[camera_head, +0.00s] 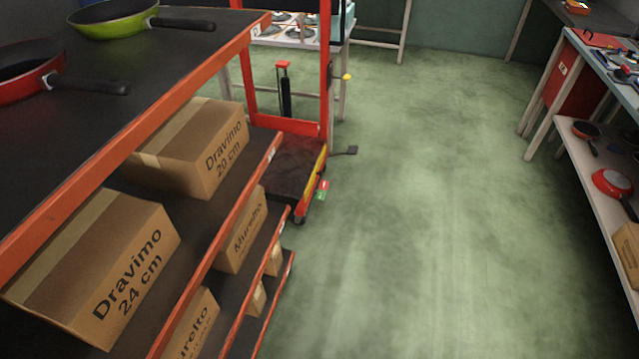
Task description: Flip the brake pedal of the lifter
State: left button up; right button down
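The lifter (297,165) stands past the end of the shelf rack, left of the picture's middle. It has a red frame and a dark platform with a yellow and red edge. A small red and green pedal-like piece (322,190) sits low at its near right corner, close to a wheel. Neither of my grippers shows in the head view.
A shelf rack with orange edges (165,105) fills the left, holding a green pan (115,18), a red pan (25,85) and several boxes (200,150). Benches with shelves (598,180) line the right. The green floor (430,200) between is clear.

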aim_at(323, 185)
jog(key=i+l+u, duration=0.25)
jog(key=u, duration=0.15)
jog(key=i+l+u, duration=0.2)
jog(key=u, duration=0.25)
jog(key=i+l, duration=0.15)
jog(key=l, duration=0.25)
jog(key=i+l+u, duration=0.1)
jog(key=l, duration=0.35)
jog(key=i+l, duration=0.2)
jog(key=l, duration=0.2)
jog(key=i+l+u, duration=0.1)
jog(key=l, duration=0.35)
jog(key=i+l, duration=0.2)
jog(key=l, duration=0.25)
jog(key=i+l+u, duration=0.1)
jog(key=l, duration=0.35)
